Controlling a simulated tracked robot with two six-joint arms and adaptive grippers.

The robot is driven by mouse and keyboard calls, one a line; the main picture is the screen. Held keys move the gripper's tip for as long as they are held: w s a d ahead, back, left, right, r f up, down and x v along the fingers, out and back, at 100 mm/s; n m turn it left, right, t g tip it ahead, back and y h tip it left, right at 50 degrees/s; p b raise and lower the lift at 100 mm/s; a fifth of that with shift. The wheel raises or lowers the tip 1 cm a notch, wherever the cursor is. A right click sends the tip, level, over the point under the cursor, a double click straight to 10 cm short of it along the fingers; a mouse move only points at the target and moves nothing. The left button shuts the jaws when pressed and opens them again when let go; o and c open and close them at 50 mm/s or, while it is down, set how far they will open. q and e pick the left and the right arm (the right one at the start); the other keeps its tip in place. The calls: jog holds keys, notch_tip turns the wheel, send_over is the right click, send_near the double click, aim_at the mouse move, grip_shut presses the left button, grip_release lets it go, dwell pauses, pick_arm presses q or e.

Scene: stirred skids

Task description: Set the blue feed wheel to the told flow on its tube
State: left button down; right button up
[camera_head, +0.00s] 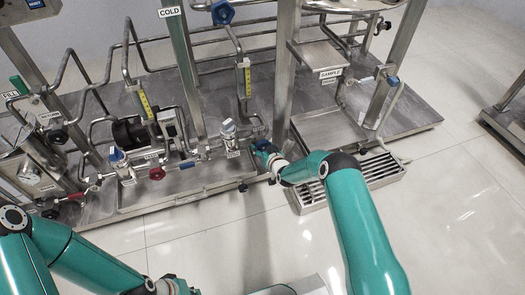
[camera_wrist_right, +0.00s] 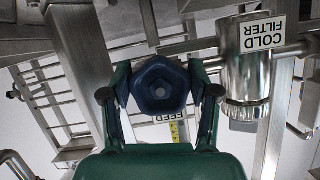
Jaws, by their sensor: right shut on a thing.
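The blue feed wheel (camera_wrist_right: 160,87) sits between the two fingers of my right gripper (camera_wrist_right: 160,95) in the right wrist view. The gripper is shut on the wheel, with a finger on either side. A label reading FEED (camera_wrist_right: 172,118) and a piece of yellow scale (camera_wrist_right: 175,132) show just below the wheel there. In the head view my right gripper (camera_head: 266,148) is at the skid's front pipework, and it largely hides the wheel. The tube with a yellow scale (camera_head: 247,78) stands behind it; its reading is too small to tell. My left gripper (camera_head: 168,287) is partly cut off at the bottom edge.
A steel filter labelled COLD FILTER (camera_wrist_right: 250,75) stands close to the right of the gripper in the wrist view. A second yellow scale (camera_head: 145,100), a red handle (camera_head: 157,174) and a floor grate (camera_head: 372,172) are nearby. The front floor is clear.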

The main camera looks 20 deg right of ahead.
jog(key=o, duration=1.2)
jog(key=shift+c, duration=0.2)
jog(key=shift+s, duration=0.15)
jog(key=v, duration=1.1)
jog(key=shift+s+r, duration=0.15)
jog(key=shift+s, duration=0.15)
jog(key=shift+d, duration=0.1)
